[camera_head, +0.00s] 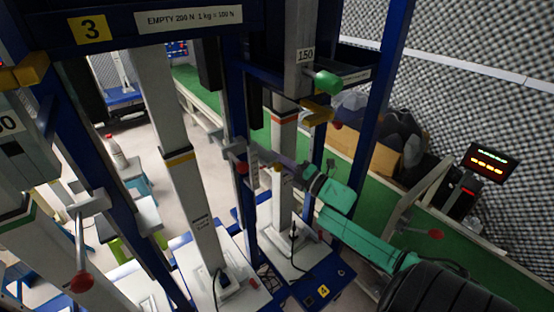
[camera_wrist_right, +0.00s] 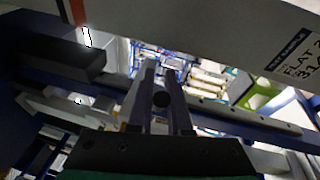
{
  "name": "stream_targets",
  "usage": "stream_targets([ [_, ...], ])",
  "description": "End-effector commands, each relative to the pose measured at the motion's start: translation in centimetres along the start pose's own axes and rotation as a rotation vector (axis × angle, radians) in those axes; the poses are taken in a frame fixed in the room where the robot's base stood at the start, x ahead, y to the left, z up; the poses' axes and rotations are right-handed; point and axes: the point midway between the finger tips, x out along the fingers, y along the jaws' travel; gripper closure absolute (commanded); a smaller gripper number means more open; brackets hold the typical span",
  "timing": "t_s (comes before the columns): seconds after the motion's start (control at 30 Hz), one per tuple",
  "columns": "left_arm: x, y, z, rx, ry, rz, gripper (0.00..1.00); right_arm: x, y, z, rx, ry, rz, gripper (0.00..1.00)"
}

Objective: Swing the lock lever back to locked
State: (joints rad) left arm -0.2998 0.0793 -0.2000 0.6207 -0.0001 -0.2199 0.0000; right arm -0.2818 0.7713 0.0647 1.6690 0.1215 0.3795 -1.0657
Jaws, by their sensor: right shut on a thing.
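My right gripper (camera_head: 268,162) reaches in from the right on a green arm, beside the white columns in the middle of the head view. Its fingers are around the lock lever, next to a small red knob (camera_head: 242,169) by a pale bracket (camera_head: 234,147). The lever is mostly hidden by the fingers. In the right wrist view the two fingers (camera_wrist_right: 160,80) stand close together with a dark round end (camera_wrist_right: 160,99) between them. I cannot tell the lever's exact angle. My left gripper is not in view.
Blue frame posts (camera_head: 378,95) and white columns (camera_head: 190,195) crowd the space around the right gripper. A green knob (camera_head: 327,83) sticks out above. A lit display (camera_head: 487,162) stands at right.

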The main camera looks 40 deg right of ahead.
Motion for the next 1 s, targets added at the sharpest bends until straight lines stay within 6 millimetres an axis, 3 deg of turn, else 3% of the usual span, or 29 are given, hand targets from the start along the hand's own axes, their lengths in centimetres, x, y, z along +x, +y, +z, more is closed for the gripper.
stream_targets([
  [0.8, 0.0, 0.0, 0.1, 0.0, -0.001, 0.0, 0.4, 0.0, 0.1, 0.0, 0.0, -0.001, 0.001, 1.0],
  [1.0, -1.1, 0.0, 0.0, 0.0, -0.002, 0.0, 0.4, -0.1, 0.5, -0.1, -0.002, -0.06, -0.001, 1.0],
])
